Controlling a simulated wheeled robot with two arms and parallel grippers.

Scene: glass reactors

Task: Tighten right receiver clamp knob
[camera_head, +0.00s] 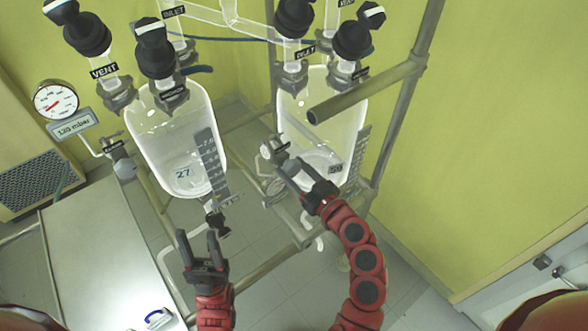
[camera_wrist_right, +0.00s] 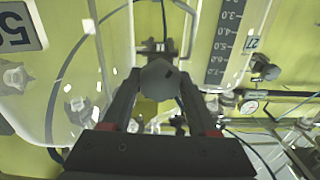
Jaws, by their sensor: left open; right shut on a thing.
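The right glass receiver (camera_head: 335,120) hangs in the metal frame in the head view. My right gripper (camera_head: 283,168) reaches up to its lower left side. In the right wrist view the gripper (camera_wrist_right: 160,95) is shut on a grey clamp knob (camera_wrist_right: 158,78), which sits between the two fingers. In the head view a small light-grey fitting (camera_head: 270,147) shows just beyond the fingertips; the gripped knob is mostly hidden there. My left gripper (camera_head: 198,242) is open and empty, below the left glass receiver (camera_head: 165,140) and near its dark bottom valve (camera_head: 217,222).
Black valve knobs labelled VENT (camera_head: 92,38) and others top both receivers. A pressure gauge (camera_head: 55,100) with a 120 mbar display stands at left. A metal rail (camera_head: 365,90) juts out beside the right receiver. A white-topped bench (camera_head: 95,250) is at lower left.

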